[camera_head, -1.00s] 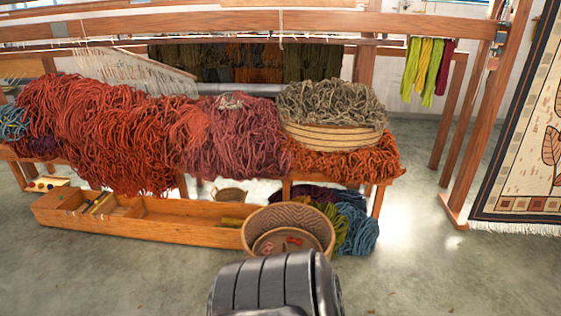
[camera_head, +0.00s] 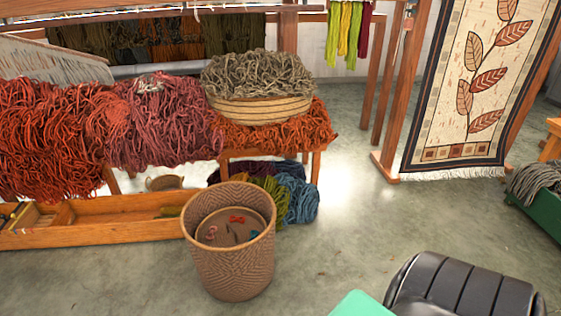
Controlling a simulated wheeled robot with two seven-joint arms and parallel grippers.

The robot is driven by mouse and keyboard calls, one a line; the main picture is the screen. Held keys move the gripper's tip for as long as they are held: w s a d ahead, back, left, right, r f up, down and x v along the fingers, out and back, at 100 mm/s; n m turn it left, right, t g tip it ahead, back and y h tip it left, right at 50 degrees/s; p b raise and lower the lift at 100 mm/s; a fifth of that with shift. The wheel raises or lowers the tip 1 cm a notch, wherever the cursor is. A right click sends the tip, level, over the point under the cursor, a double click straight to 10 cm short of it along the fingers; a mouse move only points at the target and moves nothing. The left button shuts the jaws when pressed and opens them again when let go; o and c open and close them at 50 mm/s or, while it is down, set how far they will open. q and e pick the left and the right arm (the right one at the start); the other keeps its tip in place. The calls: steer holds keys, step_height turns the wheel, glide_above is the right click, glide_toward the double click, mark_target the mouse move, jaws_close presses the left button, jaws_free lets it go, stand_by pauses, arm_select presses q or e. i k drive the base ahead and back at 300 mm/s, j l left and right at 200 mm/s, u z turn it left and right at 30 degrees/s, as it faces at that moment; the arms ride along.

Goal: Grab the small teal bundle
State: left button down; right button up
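A small teal bundle (camera_head: 255,233) lies inside the tall woven basket (camera_head: 235,275), near the right side of a round brown surface in it. It is tiny in view and its exact shape is hard to tell. A red bundle (camera_head: 237,219) and a pinkish one (camera_head: 211,232) lie on the same surface, with a thin dark piece between them. A larger blue-teal skein (camera_head: 298,200) lies on the floor just behind the basket.
A long wooden trough (camera_head: 110,222) lies left of the basket. A bench behind carries red wool (camera_head: 160,125) and a shallow basket (camera_head: 262,108) of grey-green wool. A rug (camera_head: 470,90) hangs at right. A green crate (camera_head: 535,217) stands far right.

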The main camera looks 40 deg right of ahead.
mark_target(256, 231)
steer(key=z, duration=1.2)
steer(key=i+l+u, duration=0.15)
steer(key=i+l, duration=0.25)
